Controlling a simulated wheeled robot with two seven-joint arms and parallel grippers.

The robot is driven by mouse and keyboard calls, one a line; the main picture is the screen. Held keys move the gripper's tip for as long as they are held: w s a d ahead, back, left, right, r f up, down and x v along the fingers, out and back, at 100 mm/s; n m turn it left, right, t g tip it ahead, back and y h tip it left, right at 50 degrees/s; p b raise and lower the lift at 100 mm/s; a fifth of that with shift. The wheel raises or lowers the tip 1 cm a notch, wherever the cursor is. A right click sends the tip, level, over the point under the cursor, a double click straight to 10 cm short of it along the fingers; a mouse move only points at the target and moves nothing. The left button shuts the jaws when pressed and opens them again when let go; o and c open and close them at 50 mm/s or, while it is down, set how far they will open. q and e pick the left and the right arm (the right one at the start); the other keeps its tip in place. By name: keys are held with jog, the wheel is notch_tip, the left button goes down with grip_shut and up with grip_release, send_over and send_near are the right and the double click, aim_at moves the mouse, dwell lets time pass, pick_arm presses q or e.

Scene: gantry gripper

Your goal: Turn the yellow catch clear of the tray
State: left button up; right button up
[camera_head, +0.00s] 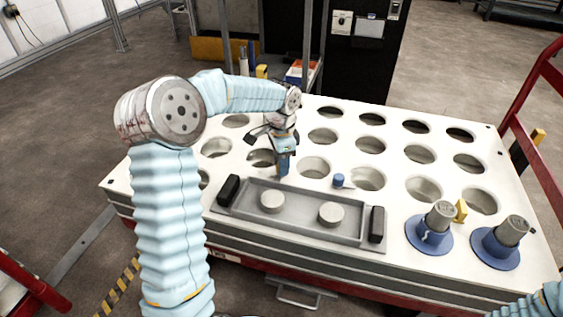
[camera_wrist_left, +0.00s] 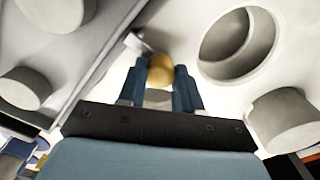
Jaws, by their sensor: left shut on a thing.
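The yellow catch (camera_wrist_left: 160,72) shows its round knob between the fingers of my left gripper (camera_wrist_left: 160,88) in the left wrist view. The gripper is shut on it. A short metal arm (camera_wrist_left: 137,43) reaches from the knob towards the rim of the grey tray (camera_wrist_left: 100,45); I cannot tell whether its tip overlaps the rim. In the head view my left gripper (camera_head: 283,172) points down at the tray's far edge and hides the yellow catch. The tray (camera_head: 301,212) has black end handles and two round grey pieces (camera_head: 272,201). My right gripper is out of view.
A blue-knobbed catch (camera_head: 339,180) stands at the tray's far edge, right of my gripper. The white table (camera_head: 390,215) has rows of round holes. Two grey cylinders on blue flanges (camera_head: 429,236) and a small yellow piece (camera_head: 461,211) stand at the right.

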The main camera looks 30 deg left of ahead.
pick_arm(q)
jog(key=n+p, duration=0.1)
jog(key=n, duration=0.2)
jog(key=shift+r+n, duration=0.1)
jog(key=shift+n, duration=0.3)
jog(key=n+p, duration=0.1)
jog(key=n, duration=0.3)
jog(key=shift+n+p, duration=0.3)
jog(key=n+p, duration=0.1)
jog(key=n, duration=0.3)
jog(key=shift+n, duration=0.3)
jog(key=shift+n+p, duration=0.75)
jog(key=shift+n, duration=1.65)
jog(key=o, duration=1)
jog(key=shift+o, duration=0.2)
notch_tip(320, 180, up, 14)
jog(key=p, duration=0.2)
